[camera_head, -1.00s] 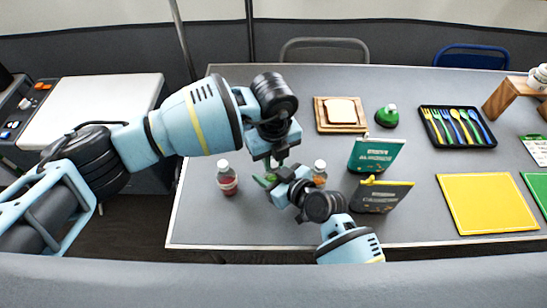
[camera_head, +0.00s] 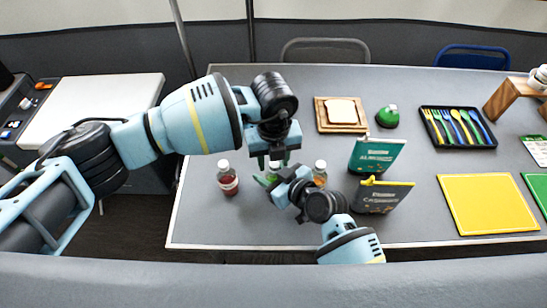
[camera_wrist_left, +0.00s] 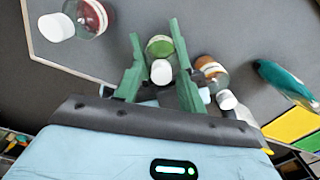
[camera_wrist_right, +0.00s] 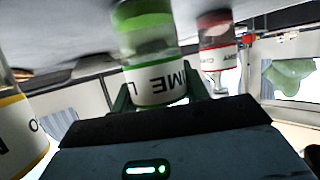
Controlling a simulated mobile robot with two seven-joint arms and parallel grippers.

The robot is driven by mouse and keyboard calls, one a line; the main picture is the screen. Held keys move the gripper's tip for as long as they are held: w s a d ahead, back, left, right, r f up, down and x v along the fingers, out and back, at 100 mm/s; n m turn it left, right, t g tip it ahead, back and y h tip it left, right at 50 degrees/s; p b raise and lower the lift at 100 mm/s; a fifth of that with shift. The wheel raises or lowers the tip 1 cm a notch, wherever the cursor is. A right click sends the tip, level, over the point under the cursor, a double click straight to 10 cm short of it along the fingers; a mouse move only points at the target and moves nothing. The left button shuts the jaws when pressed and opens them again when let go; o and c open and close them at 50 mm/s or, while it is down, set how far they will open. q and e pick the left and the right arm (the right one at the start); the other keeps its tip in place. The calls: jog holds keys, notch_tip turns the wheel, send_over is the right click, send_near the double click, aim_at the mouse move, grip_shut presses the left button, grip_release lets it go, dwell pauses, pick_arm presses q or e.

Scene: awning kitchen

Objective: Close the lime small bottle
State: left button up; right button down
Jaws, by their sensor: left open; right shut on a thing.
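The lime small bottle (camera_wrist_left: 160,47), clear with green contents, stands with its white cap (camera_wrist_left: 161,71) at its top in the left wrist view. I cannot tell how tightly the cap sits. My left gripper (camera_head: 272,163) is open, with its green fingers on either side of the cap. My right gripper is shut on the lime bottle, whose LIME label shows upside down in the right wrist view (camera_wrist_right: 155,75).
A red bottle (camera_head: 228,180) stands to the left and an orange bottle (camera_head: 320,176) close on the right, both white-capped. Behind are bread on a board (camera_head: 341,128) and a green round item (camera_head: 387,117).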

pick_arm(q)
jog(key=shift+r, duration=2.25)
jog(key=shift+c, duration=0.3)
jog(key=shift+d+r+n, duration=0.1)
jog(key=shift+r+n, duration=0.55)
jog(key=shift+n, duration=0.45)
notch_tip(320, 180, up, 2)
jog(key=n, duration=0.4)
jog(key=shift+r, duration=0.1)
jog(key=shift+f, duration=4.05)
grip_shut()
